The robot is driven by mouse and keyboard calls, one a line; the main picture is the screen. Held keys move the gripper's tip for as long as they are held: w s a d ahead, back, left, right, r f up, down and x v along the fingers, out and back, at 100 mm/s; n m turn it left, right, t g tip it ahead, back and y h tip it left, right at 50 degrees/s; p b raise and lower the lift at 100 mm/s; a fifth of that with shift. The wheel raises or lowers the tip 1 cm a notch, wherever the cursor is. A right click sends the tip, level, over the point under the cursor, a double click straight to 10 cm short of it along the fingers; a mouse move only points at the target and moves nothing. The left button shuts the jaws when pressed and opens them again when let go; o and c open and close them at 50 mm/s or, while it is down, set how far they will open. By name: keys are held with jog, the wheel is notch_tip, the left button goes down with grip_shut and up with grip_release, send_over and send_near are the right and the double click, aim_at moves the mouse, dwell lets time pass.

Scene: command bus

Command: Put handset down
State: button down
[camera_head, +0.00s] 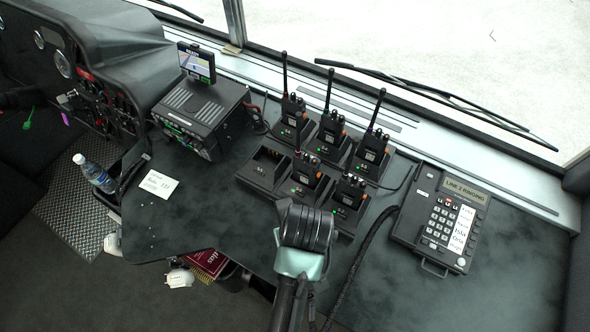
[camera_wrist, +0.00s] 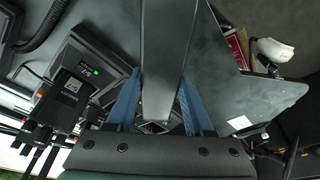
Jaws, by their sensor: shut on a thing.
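The handset (camera_head: 286,298) shows only partly in the head view, below the fingers, running toward the bottom edge. The desk phone (camera_head: 437,222) sits to the right with keypad, white labels and a "LINE 2 RINGING" display. Its left-hand cradle strip (camera_head: 413,211) looks empty. My gripper is left of the phone, apart from it.
Several radios (camera_head: 331,128) stand in chargers behind my gripper, antennas up. A black cord (camera_head: 362,258) curves between gripper and phone. A radio unit with screen (camera_head: 197,63) and a white note (camera_head: 158,184) are left. The console right of the phone is clear.

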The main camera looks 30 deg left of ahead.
notch_tip(320, 180, down, 8)
jog(key=shift+r, duration=0.1)
dwell(0.4)
jog(key=shift+c, duration=1.4)
grip_release()
jog(key=shift+f, duration=0.2)
jog(key=v, duration=1.2)
jog(key=shift+r+p, duration=0.2)
jog(key=shift+p, duration=0.15)
